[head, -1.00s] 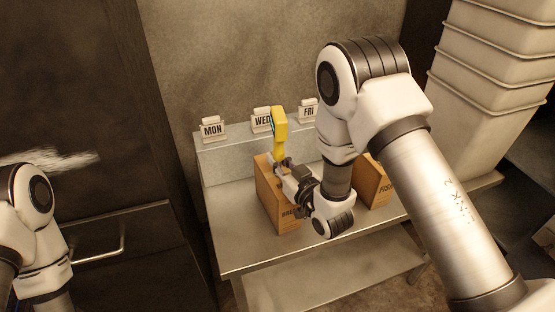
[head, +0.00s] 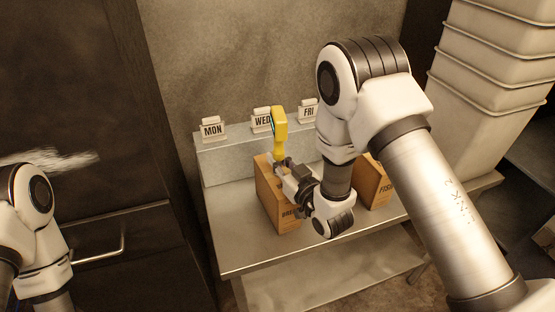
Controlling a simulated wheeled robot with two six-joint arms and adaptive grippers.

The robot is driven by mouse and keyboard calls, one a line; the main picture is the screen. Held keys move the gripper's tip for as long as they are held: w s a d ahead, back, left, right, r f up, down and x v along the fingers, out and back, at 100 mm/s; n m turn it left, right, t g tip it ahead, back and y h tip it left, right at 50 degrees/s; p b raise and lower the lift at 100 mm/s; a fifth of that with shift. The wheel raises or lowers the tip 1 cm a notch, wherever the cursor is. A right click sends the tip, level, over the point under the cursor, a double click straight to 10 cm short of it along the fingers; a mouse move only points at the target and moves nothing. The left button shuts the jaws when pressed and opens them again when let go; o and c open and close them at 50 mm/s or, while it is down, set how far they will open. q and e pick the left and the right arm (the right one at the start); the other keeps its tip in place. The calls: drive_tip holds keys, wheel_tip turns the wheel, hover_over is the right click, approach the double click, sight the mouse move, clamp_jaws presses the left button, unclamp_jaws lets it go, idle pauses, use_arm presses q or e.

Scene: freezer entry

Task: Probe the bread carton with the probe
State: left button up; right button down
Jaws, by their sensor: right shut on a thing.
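The bread carton (head: 266,196) is an open-looking brown box on the steel table, its label partly covered by my right gripper. The yellow probe (head: 279,130) stands upright above the carton, with a small dark display on its left side. My right gripper (head: 281,165) is shut on the probe's lower handle, over the carton. The probe's lower end is hidden, so I cannot tell whether it touches or enters the carton. My left arm shows at the left edge, but its gripper is out of view.
The steel table (head: 240,252) also holds a fish carton (head: 374,184), partly behind my right arm. Day signs MON (head: 212,129), WED (head: 262,121) and FRI (head: 308,111) stand on the back ledge. Stacked pale bins (head: 490,90) are at right; a drawer handle (head: 100,253) is at left.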

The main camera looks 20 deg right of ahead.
sight(278, 135)
drive_tip(key=shift+r+p, duration=2.45)
drive_tip(key=shift+r, duration=1.55)
drive_tip(key=shift+f, duration=0.1)
